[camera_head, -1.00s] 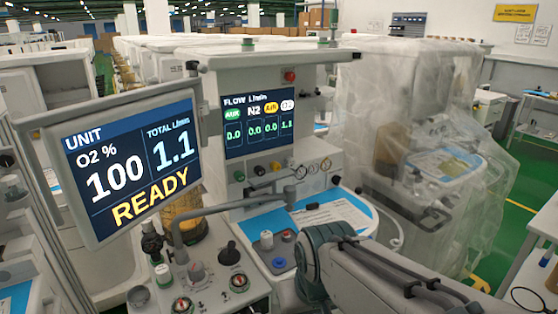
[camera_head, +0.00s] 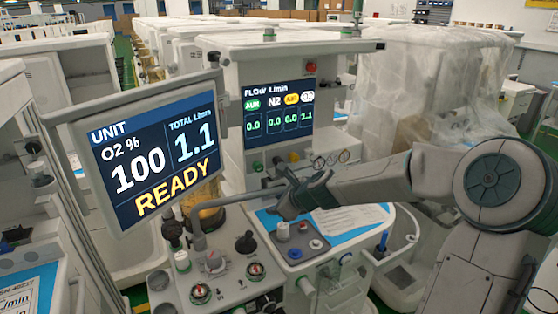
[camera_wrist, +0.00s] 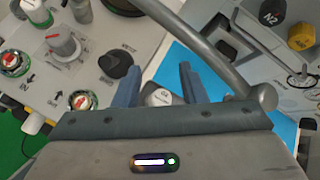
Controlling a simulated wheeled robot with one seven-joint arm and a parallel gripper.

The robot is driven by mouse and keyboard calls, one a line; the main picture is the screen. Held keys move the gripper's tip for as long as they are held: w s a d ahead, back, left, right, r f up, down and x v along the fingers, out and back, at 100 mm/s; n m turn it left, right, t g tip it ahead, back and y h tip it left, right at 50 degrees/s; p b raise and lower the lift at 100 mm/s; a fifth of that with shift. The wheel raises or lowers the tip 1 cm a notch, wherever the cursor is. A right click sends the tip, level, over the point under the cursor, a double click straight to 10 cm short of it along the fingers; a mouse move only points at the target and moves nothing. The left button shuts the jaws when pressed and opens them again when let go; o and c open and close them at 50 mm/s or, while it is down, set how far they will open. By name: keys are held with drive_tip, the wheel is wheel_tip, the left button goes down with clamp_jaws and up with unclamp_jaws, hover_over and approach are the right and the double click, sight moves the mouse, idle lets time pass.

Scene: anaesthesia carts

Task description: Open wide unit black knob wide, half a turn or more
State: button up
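The wide anaesthesia unit has a black flow knob marked N2 (camera_wrist: 268,18) at the top right of the wrist view. In the head view the black flow knob (camera_head: 276,161) is in the row below the flow screen (camera_head: 279,112). Another black knob (camera_head: 245,242) is on the unit's lower left panel; it also shows in the wrist view (camera_wrist: 116,65), left of the fingers. My gripper (camera_head: 291,196) is above the worktop, in front of the flow knobs, touching neither black knob. In the wrist view its fingers (camera_wrist: 159,72) are apart, with nothing clearly held.
A curved grey pipe (camera_head: 228,200) crosses close to my gripper. A yellow knob (camera_wrist: 300,37) sits beside the N2 knob. A tilted monitor (camera_head: 150,155) reading READY stands at left. A plastic-covered cart (camera_head: 430,90) is behind my arm.

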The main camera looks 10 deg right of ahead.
sight(278, 161)
drive_tip(key=w+d+r+m+t, duration=0.4)
drive_tip(key=w+d+r+m, duration=0.1)
drive_tip(key=d+r+m, duration=0.35)
drive_tip(key=p+x, duration=0.3)
drive_tip(key=x, duration=1)
drive_tip(key=shift+w+f, duration=0.3)
drive_tip(key=shift+w, duration=0.05)
drive_tip(key=shift+d+m, duration=0.1)
drive_tip(key=shift+m, duration=0.15)
drive_tip(key=shift+c, duration=0.4)
drive_tip(key=c, duration=0.6)
